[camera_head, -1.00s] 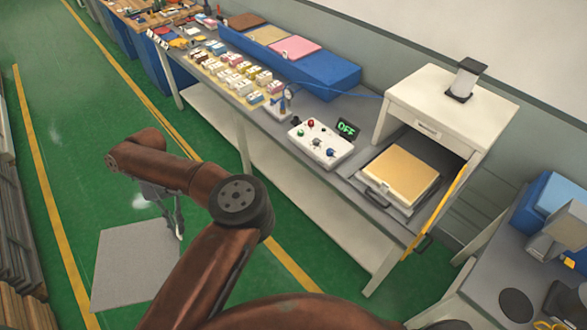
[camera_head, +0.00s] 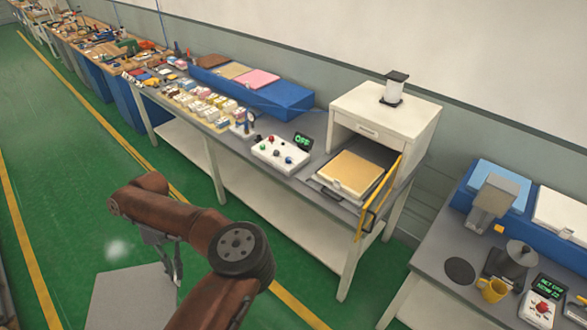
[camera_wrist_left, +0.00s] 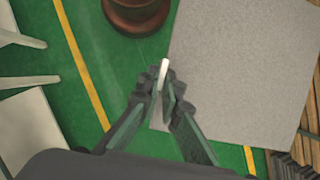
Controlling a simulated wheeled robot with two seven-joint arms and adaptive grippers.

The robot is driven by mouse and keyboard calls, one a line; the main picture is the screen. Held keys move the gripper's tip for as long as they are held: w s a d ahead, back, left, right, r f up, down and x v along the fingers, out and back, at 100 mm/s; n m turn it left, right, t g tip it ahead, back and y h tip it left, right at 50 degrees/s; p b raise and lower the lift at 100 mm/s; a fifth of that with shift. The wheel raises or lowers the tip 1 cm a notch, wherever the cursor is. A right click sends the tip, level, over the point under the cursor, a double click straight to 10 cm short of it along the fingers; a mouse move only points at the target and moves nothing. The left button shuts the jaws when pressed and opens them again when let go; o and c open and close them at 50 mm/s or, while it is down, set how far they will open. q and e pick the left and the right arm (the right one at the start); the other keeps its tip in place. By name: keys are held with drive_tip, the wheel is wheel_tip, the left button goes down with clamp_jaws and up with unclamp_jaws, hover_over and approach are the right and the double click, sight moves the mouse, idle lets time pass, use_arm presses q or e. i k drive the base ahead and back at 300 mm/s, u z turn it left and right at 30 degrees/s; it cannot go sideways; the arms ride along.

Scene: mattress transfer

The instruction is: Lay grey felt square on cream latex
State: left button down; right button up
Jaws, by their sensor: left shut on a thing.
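The grey felt square (camera_head: 130,297) hangs over the green floor at the lower left of the head view. It is flat and large in the left wrist view (camera_wrist_left: 245,60). My left gripper (camera_head: 173,272) is shut on its edge; the fingertips also show in the left wrist view (camera_wrist_left: 163,90). My right gripper is not in view.
The long grey bench (camera_head: 240,152) carries a control box (camera_head: 279,153) with an OFF display, small blocks and a blue bin (camera_head: 282,97). A yellow bar (camera_head: 376,198) stands at the press opening. Green floor lies clear before the bench.

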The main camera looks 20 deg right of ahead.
sight(351, 171)
drive_tip(key=z, duration=1.75)
drive_tip(key=i, duration=1)
